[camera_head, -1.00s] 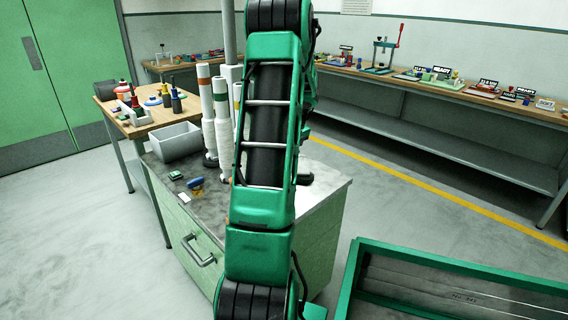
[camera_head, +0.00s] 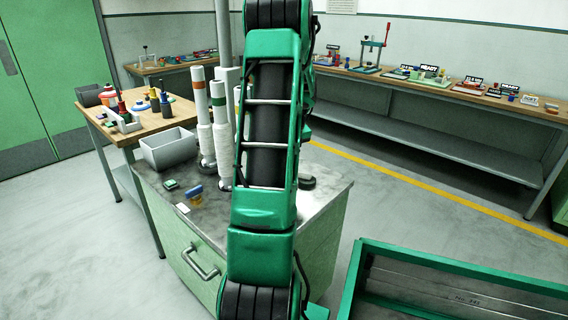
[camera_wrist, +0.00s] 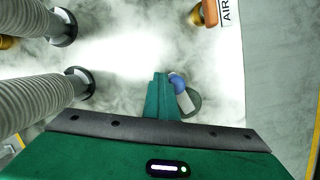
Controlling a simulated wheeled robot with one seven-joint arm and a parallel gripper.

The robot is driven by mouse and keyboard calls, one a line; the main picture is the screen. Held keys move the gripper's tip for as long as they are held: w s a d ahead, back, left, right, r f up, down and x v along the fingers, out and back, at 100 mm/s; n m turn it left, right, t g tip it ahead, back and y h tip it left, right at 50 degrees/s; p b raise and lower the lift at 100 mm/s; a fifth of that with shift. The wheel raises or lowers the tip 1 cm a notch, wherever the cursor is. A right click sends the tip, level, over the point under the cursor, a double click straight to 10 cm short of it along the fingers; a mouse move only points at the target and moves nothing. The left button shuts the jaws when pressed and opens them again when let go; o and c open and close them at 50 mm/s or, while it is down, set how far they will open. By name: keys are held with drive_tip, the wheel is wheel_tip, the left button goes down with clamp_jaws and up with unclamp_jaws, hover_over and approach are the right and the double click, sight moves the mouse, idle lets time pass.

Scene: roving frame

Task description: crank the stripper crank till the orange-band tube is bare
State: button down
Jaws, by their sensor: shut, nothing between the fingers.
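The orange-band tube (camera_head: 198,92) stands upright on the cabinet top, with white ribbed covering on its lower part. A green-band tube (camera_head: 218,105) stands beside it, and another is partly behind my arm. In the wrist view, ribbed tubes (camera_wrist: 32,95) lie along the left. My gripper (camera_wrist: 161,84) is shut and empty, beside a blue-ended part (camera_wrist: 178,82) with a pale cylinder. I cannot tell whether they touch or whether this part is the stripper crank. My arm hides my gripper in the head view.
A grey bin (camera_head: 167,149) stands at the cabinet's back left. A blue-topped fitting (camera_head: 194,188) and a white tag (camera_head: 183,208) are near its front. An orange knob (camera_wrist: 207,12) and an AIR label (camera_wrist: 227,10) show in the wrist view. A green-framed bin (camera_head: 450,258) is at right.

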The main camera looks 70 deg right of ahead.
drive_tip(key=shift+d+m, duration=0.65)
drive_tip(key=shift+m, duration=0.25)
drive_tip(key=shift+d+m+g+h, duration=0.35)
drive_tip(key=shift+d+m, duration=0.2)
drive_tip(key=shift+m, duration=0.25)
idle(0.8)
idle(0.4)
drive_tip(key=v, duration=1)
drive_tip(key=shift+r, duration=0.35)
